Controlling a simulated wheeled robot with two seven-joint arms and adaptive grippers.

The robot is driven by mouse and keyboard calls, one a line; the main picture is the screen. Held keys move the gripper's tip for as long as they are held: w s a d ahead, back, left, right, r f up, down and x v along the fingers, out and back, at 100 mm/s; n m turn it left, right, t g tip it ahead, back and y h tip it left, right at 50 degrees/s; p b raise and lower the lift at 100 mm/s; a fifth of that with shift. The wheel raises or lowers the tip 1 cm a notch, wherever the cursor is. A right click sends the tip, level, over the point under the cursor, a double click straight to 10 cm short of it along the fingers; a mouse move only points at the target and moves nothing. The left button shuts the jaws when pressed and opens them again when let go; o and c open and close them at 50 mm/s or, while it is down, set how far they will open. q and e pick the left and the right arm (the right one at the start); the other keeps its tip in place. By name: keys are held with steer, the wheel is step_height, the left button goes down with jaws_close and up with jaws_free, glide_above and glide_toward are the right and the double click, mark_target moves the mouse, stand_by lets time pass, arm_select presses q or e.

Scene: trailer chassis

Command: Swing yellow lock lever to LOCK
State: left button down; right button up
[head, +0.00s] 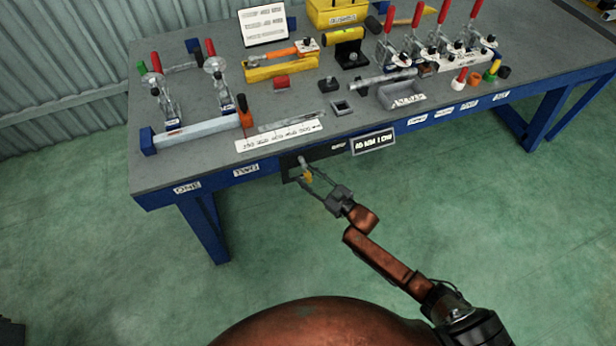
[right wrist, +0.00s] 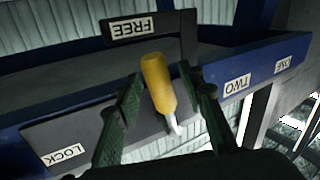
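The yellow lock lever (right wrist: 157,82) stands between the two fingers of my right gripper (right wrist: 160,96) in the right wrist view. Its yellow grip ends below in a short pale rod. Gaps show on both sides of the grip, so the gripper is open around it and not clamped. The lever points up toward the FREE label (right wrist: 143,27); the LOCK label (right wrist: 65,155) is at lower left. In the head view the lever (head: 307,176) is small and partly covered by my right gripper (head: 302,170), at the bench's front edge. My left gripper is not in view.
The dark lock panel (head: 325,153) is on the front of the grey-topped bench (head: 215,165). A toggle clamp rig (head: 200,130), a grey tray (head: 402,97) and several red-handled clamps crowd the top. The floor before the bench is clear.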

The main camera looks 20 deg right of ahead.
steer(key=shift+c, duration=0.3)
jaws_close()
stand_by(0.3)
